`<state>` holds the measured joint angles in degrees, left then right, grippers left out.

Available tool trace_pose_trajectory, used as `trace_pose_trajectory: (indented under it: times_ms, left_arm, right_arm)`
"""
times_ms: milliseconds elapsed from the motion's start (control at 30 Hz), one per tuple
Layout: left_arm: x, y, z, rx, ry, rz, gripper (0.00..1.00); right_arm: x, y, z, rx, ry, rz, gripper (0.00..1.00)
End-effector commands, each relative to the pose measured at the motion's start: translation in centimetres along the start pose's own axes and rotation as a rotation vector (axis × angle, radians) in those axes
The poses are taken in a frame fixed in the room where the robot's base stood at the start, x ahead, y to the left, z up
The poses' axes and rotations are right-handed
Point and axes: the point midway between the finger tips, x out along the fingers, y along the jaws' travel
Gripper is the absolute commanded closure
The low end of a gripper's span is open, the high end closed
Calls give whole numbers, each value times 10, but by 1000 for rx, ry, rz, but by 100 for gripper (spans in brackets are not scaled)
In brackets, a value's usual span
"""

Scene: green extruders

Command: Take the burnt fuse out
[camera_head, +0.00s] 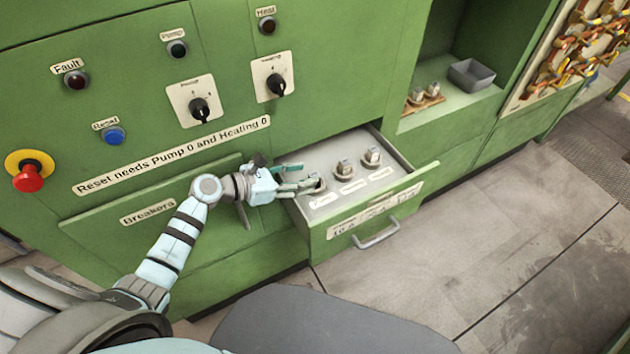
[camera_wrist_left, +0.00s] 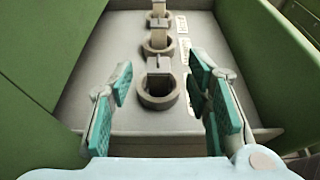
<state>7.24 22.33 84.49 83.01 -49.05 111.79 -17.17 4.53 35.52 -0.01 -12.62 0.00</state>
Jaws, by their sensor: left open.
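The open drawer (camera_head: 405,195) holds three fuses in ring-shaped sockets. The nearest fuse (camera_wrist_left: 158,66) stands upright in its ring, and its socket (camera_head: 318,187) is partly covered by my gripper in the head view. The middle fuse (camera_head: 345,168) and the far fuse (camera_head: 371,156) stand in line behind it. My left gripper (camera_head: 298,178) is open and empty at the near fuse. In the left wrist view, its teal-padded fingers (camera_wrist_left: 160,90) stand on either side of this fuse, apart from it. My right gripper is not in view.
A niche holds a wooden block (camera_head: 428,102) with fuse-like pieces and a grey bin (camera_head: 471,75). The panel above the drawer has a fault lamp (camera_head: 76,79), blue reset button (camera_head: 113,135), two knobs and a red emergency button (camera_head: 28,178).

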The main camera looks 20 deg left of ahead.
Motion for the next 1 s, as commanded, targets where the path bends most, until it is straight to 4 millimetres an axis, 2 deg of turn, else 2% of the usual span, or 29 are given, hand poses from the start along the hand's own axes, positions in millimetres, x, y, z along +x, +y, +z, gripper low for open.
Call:
trace_pose_trajectory:
  times_ms: [200, 300, 467, 733, 1000]
  left_arm:
    - [41, 1, -3, -1, -3, 0, 55]
    - [48, 1, -2, 1, 0, 0, 55]
    - [48, 1, -2, 2, 0, 1, 55]
    - [47, 1, -2, 2, 0, 1, 99]
    - [47, 2, 0, 2, 0, 1, 100]
  right_arm:
    - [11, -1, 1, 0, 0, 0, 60]
    - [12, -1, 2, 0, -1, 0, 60]
    - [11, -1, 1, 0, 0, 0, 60]
    - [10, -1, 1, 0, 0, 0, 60]
    - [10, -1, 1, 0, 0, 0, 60]
